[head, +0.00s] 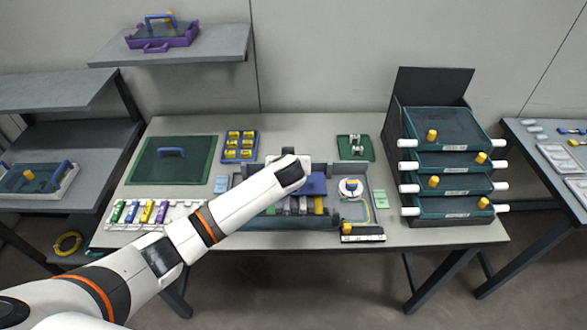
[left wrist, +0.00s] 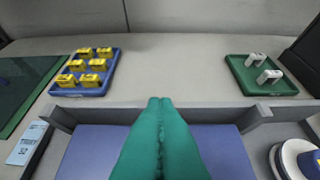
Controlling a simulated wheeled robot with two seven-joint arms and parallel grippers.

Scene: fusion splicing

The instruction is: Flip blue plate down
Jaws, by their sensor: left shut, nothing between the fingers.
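The blue plate (head: 316,184) sits in the middle of the grey tray-like station on the table, partly hidden by my left arm in the head view. In the left wrist view the blue plate (left wrist: 219,150) shows on both sides of my fingers, in front of a grey wall (left wrist: 205,114). My left gripper (left wrist: 160,102) has teal fingers pressed together with nothing between them. It is above the plate, pointing toward the back wall of the station; whether it touches the plate I cannot tell. In the head view its fingers are mostly hidden by the wrist. My right gripper is not in view.
Behind the station are a blue tray (head: 229,157) of yellow blocks and a green tray (head: 369,155) with white parts. A white spool (head: 343,194) is at the station's right. A rack of teal-topped trays (head: 443,137) stands right. Colored tubes in a white rack are front left.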

